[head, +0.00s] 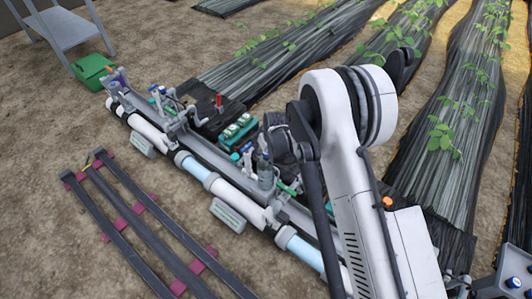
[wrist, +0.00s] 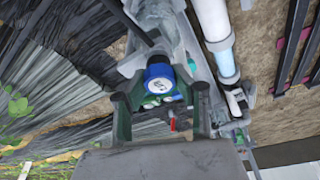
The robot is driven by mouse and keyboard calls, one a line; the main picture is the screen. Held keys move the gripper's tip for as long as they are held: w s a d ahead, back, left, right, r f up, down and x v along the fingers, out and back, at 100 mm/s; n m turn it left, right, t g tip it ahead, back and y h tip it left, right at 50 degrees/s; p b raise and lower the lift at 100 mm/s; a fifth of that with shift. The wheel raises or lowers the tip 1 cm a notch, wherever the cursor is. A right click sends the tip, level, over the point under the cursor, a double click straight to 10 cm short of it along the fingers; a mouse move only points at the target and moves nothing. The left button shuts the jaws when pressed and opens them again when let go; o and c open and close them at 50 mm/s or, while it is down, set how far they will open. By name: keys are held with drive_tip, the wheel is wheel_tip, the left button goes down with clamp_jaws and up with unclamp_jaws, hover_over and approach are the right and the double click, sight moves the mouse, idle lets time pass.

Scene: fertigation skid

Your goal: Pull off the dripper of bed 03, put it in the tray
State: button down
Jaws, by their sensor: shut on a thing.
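My gripper (wrist: 160,96) is shut on a round part with a blue face (wrist: 160,77), seen between its two dark green fingers in the wrist view. It looks like the dripper; no bed number is readable, and I cannot tell whether it is still joined to the pipe. In the head view my gripper (head: 277,148) is low over the skid, partly hidden by my arm, and the held part is not clear. A dark green tray-like holder (head: 222,142) with green and white pieces is just left of it.
White and pale blue pipes (head: 196,170) run along the skid with blue-handled valves. A red-handled valve (head: 219,101) stands behind them. A green box (head: 92,71) is at the far left. Dark rails (head: 140,222) lie on the soil in front. Film-covered plant beds (head: 455,120) are behind.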

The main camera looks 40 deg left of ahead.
drive_tip(key=shift+r+p, duration=0.35)
drive_tip(key=shift+r, duration=0.75)
drive_tip(key=shift+r+p, duration=1.05)
drive_tip(key=shift+r, duration=1.85)
